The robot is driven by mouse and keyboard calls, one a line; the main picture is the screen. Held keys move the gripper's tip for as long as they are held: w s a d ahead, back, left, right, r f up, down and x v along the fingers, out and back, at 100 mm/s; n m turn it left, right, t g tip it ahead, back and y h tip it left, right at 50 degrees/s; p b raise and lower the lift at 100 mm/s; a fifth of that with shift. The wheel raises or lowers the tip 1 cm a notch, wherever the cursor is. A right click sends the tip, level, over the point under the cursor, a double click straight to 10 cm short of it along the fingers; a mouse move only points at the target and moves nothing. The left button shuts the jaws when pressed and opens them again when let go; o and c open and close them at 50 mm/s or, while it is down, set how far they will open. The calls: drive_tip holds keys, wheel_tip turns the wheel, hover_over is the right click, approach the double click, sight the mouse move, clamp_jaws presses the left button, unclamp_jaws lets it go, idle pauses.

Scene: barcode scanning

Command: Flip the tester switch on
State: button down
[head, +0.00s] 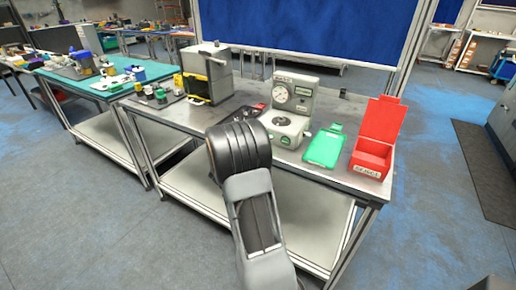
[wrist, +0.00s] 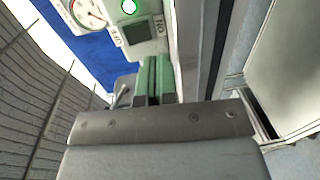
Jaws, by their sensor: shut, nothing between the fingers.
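The tester (head: 292,105) is a grey-green machine with a round dial gauge, standing on the workbench in the head view. In the wrist view its gauge (wrist: 88,12) is at the upper left. A dark square switch (wrist: 138,33) sits between the OFF and ON labels. A lamp (wrist: 128,7) beside it looks bright green. My gripper (wrist: 157,62) is shut and empty, its fingertips close below the switch panel near the ON side. I cannot tell whether they touch it. In the head view my arm hides the gripper.
A green clipboard-like tray (head: 324,147) and an open red bin (head: 376,140) stand right of the tester. A grey box machine (head: 207,72) and small parts are to the left. A metal lever (wrist: 122,94) shows beside my fingers.

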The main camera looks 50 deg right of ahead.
drive_tip(key=f+b+v, duration=0.1)
drive_tip(key=v, duration=0.6)
drive_tip(key=shift+a+f, duration=0.4)
drive_tip(key=shift+s, duration=0.1)
drive_tip(key=s+a+f+m+g+y+p, duration=0.1)
drive_tip(key=s+a+f+g+y, duration=0.15)
drive_tip(key=s+y, duration=0.2)
drive_tip(key=s+a+f+g+y+p, duration=0.1)
drive_tip(key=s+a+g+y, duration=0.25)
drive_tip(key=s, duration=0.25)
drive_tip(key=s+a+r+t+y+p, duration=0.1)
drive_tip(key=a+r+t+y+p, duration=0.1)
drive_tip(key=a+r+y, duration=0.2)
drive_tip(key=s+a+r+m+t+y+p, duration=0.1)
drive_tip(key=s+a+r+t+y+p, duration=0.1)
drive_tip(key=a+r, duration=0.9)
drive_tip(key=a+t+y+p, duration=0.1)
drive_tip(key=a+y, duration=0.1)
drive_tip(key=a, duration=0.3)
drive_tip(key=shift+s+a+m+t+y, duration=0.15)
drive_tip(key=shift+a+m+t+y, duration=0.15)
drive_tip(key=shift+d+r, duration=0.1)
drive_tip(key=shift+d, duration=0.05)
